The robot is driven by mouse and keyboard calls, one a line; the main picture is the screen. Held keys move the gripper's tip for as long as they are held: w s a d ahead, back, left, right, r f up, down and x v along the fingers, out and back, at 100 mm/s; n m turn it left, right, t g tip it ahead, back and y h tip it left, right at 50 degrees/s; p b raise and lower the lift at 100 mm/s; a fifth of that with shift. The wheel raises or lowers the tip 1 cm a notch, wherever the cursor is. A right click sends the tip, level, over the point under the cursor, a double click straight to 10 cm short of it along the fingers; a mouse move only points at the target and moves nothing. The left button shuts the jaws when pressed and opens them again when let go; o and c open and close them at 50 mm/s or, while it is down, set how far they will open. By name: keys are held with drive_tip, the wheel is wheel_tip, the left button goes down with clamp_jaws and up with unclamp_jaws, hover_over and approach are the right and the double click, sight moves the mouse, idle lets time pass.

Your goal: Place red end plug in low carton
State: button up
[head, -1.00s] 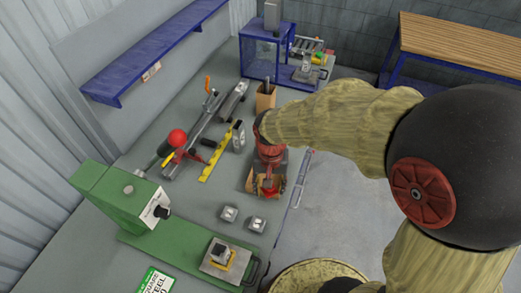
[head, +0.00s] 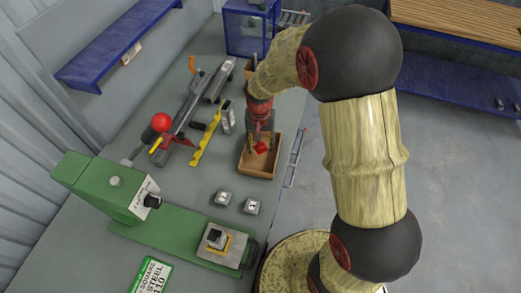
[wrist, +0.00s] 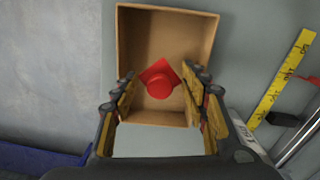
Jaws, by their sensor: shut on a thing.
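The red end plug (wrist: 160,83), a square red piece with a round boss, sits between the fingertips of my gripper (wrist: 158,88) in the wrist view. My gripper is shut on it. The low carton (wrist: 138,35) is an open brown box, and the plug appears over its opening. In the head view my gripper (head: 261,138) points down at the carton (head: 257,173), with the plug (head: 261,147) showing red within the carton's outline. I cannot tell how far the plug is above the carton floor. The carton's inside looks otherwise empty.
Two small metal blocks (head: 222,198) lie near the carton. A yellow ruler (head: 205,138) and a grey rail (head: 190,112) lie to its left. A green machine (head: 105,187) stands at lower left. A blue-framed case (head: 247,32) stands behind.

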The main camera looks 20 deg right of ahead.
sight(260, 150)
drive_tip(key=shift+w+d+f, duration=0.1)
drive_tip(key=shift+w+f, duration=0.15)
drive_tip(key=shift+f, duration=0.1)
drive_tip(key=shift+w+f+b, duration=0.1)
drive_tip(key=shift+f+b, duration=0.3)
drive_tip(key=shift+f, duration=1.2)
drive_tip(key=shift+f, duration=0.1)
drive_tip(key=o, duration=1.1)
